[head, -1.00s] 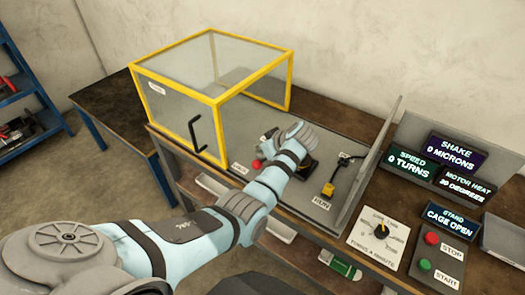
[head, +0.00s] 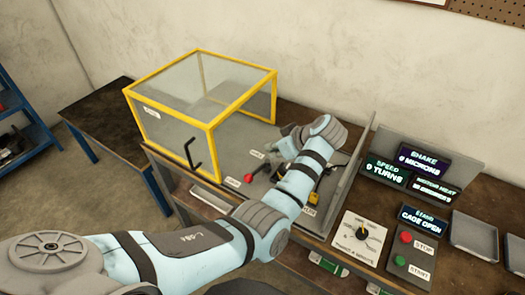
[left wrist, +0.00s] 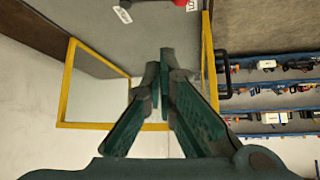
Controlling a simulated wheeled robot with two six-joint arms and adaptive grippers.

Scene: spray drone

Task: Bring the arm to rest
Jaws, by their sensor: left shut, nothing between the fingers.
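My left arm reaches in from the lower left of the head view over the test stand on the bench. My left gripper (head: 288,146) is partly hidden by its own wrist and is above the stand floor, right of the cage. In the left wrist view its two dark green fingers (left wrist: 165,60) are closed together with nothing between them. The yellow-framed clear cage (head: 205,122) is swung open at the left of the stand. My right gripper is not in view.
A red knob (head: 247,178) and a yellow part (head: 313,198) are on the stand floor near the arm. A grey upright panel (head: 352,180) stands to the right. Beyond it are a dial plate (head: 361,236), STOP and START buttons (head: 403,250) and lit displays, one reading CAGE OPEN.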

